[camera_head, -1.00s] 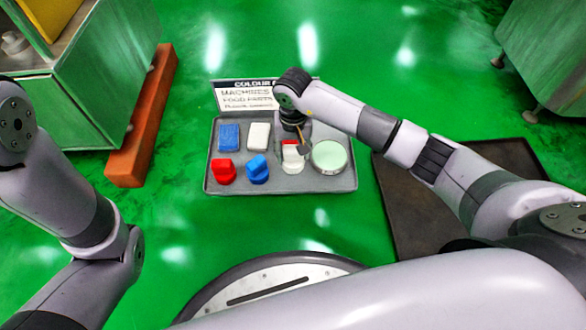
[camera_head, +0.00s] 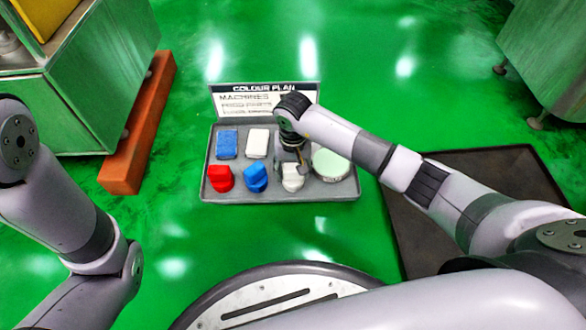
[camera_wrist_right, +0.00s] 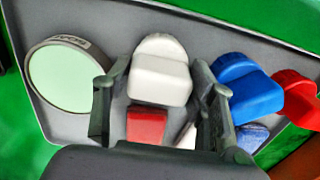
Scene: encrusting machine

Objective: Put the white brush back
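The white brush (camera_head: 292,178) sits in the grey tray (camera_head: 330,190), in the front row between the blue brush (camera_head: 255,178) and the green-topped round container (camera_head: 331,164). My right gripper (camera_head: 295,160) is low over it and hides part of it. In the right wrist view, the white brush (camera_wrist_right: 160,70) lies between the two fingers of the right gripper (camera_wrist_right: 160,68). The fingers are spread, with narrow gaps beside the brush. My left arm is at the left; its gripper is out of view.
The tray also holds a red brush (camera_head: 219,178), a blue pad (camera_head: 227,144), a white pad (camera_head: 257,143) and a red pad (camera_wrist_right: 147,126). A sign (camera_head: 262,98) stands behind it. An orange beam (camera_head: 140,128) and a metal machine (camera_head: 90,90) are left; a dark mat (camera_head: 440,225) is right.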

